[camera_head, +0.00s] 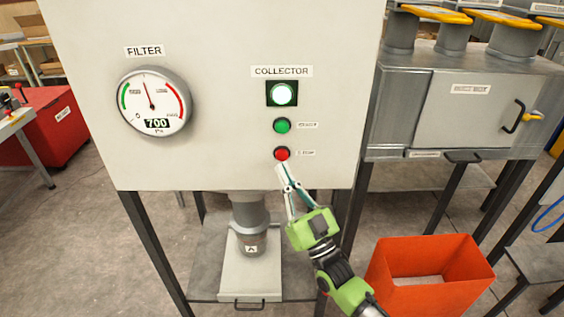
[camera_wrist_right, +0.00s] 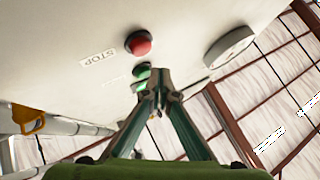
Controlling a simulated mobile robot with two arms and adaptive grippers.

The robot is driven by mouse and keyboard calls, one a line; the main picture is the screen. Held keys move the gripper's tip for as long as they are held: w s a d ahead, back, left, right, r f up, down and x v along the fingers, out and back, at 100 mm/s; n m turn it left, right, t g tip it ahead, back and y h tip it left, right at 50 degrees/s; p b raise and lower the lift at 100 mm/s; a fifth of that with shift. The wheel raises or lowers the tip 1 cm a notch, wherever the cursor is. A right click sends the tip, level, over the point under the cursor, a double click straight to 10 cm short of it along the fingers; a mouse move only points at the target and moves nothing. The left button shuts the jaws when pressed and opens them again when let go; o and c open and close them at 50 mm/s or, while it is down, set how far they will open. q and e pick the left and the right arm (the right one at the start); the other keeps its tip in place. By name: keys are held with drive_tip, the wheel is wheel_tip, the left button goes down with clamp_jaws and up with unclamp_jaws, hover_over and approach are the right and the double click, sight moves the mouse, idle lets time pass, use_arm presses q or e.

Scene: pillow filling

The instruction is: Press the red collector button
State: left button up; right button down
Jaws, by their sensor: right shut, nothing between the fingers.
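The red collector button (camera_head: 282,154) is on the front of the pale cabinet, below a green button (camera_head: 282,126) and a lit lamp (camera_head: 282,94) under the COLLECTOR label. My right gripper (camera_head: 283,169) is shut and empty, its tips just below the red button in the head view. In the right wrist view, which is upside down, the red button (camera_wrist_right: 139,43) shows uncovered beside the STOP label. The gripper tips (camera_wrist_right: 158,76) there overlap the green button (camera_wrist_right: 142,71). I cannot tell whether they touch the panel. My left gripper is not in view.
A FILTER gauge (camera_head: 154,101) reading 700 is on the cabinet (camera_head: 220,60) at left. An orange bin (camera_head: 430,272) stands at lower right. A grey metal box (camera_head: 462,108) with a handle is at right. A spout with a tray (camera_head: 250,275) is below the cabinet.

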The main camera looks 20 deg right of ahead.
sight(279, 153)
drive_tip(key=shift+w+d+b, duration=0.3)
drive_tip(key=shift+w, duration=0.6)
drive_tip(key=shift+w, duration=0.1)
idle(0.8)
drive_tip(key=shift+w+d, duration=0.1)
drive_tip(key=shift+w, duration=0.2)
drive_tip(key=shift+w+d+b, duration=0.15)
drive_tip(key=shift+w+b, duration=0.35)
drive_tip(key=shift+b, duration=0.05)
idle(0.6)
drive_tip(key=shift+s, duration=0.15)
drive_tip(key=shift+s+a+p, duration=0.3)
drive_tip(key=shift+s+p, duration=0.2)
drive_tip(key=shift+s, duration=0.25)
drive_tip(key=shift+s, duration=0.1)
